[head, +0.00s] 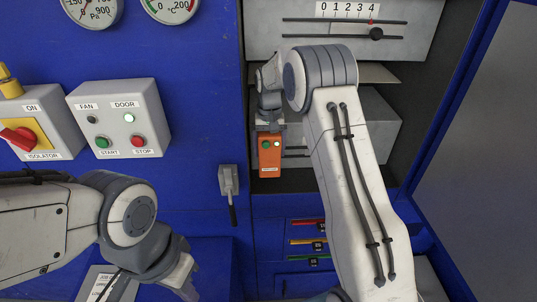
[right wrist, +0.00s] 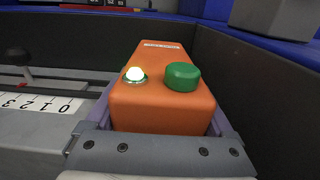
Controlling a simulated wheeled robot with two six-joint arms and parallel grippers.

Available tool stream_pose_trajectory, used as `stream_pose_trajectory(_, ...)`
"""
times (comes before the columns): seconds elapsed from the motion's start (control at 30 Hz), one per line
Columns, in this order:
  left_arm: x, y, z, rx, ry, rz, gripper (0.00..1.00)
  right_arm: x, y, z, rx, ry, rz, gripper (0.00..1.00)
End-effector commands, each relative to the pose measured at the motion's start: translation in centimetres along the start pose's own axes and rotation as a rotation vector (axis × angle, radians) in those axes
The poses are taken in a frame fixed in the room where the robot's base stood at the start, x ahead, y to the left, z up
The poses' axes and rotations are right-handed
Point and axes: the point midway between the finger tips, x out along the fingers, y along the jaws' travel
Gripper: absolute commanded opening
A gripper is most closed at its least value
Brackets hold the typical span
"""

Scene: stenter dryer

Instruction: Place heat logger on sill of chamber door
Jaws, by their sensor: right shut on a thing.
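The orange heat logger (head: 269,157), with a green button and a lit lamp, hangs upright in my right gripper (head: 269,130), in front of the dark chamber opening. The right wrist view shows the logger (right wrist: 160,105) close up between the fingers of the gripper (right wrist: 160,125), its green button and glowing lamp facing the camera. The blue sill (head: 330,204) runs along the bottom of the opening, below the logger; I cannot tell the exact gap. My left gripper (head: 183,277) is low at the left, partly cut off by the frame, and its jaws are unclear.
A grey box with a 0-4 scale (head: 345,30) and grey blocks (head: 375,125) are inside the opening. A grey door latch (head: 229,182) stands out left of it. The FAN/DOOR button box (head: 120,118) and isolator (head: 38,125) are further left. A grey panel (head: 480,140) borders the right.

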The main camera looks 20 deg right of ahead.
Motion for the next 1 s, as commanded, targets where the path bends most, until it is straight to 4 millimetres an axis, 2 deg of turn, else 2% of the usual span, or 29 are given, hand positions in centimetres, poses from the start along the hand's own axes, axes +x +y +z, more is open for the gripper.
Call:
stream_pose_trajectory(0.07,-0.4,0.0,0.0,0.001,0.000,0.000,0.00,0.3,-0.1,-0.2,0.000,0.000,0.000,0.09)
stream_pose_trajectory(0.33,-2.3,0.2,-0.1,0.004,0.000,0.000,0.00,3.7,-0.1,-0.1,0.001,-0.001,0.000,0.09)
stream_pose_trajectory(0.73,-1.9,0.1,-0.1,0.003,0.000,0.000,0.00,4.5,-0.1,-0.2,0.001,0.002,0.000,0.09)
stream_pose_trajectory(0.77,-1.9,0.1,-0.1,0.003,0.000,0.000,0.00,4.5,-0.1,-0.1,0.001,0.001,0.000,0.95)
stream_pose_trajectory(0.8,-1.9,0.1,-0.1,0.003,0.000,0.000,0.00,4.5,-0.1,-0.1,0.001,0.001,0.000,1.00)
stream_pose_trajectory(1.0,-2.0,0.1,-0.1,0.003,0.000,0.000,0.00,4.4,-0.1,-0.1,0.000,0.001,0.000,1.00)
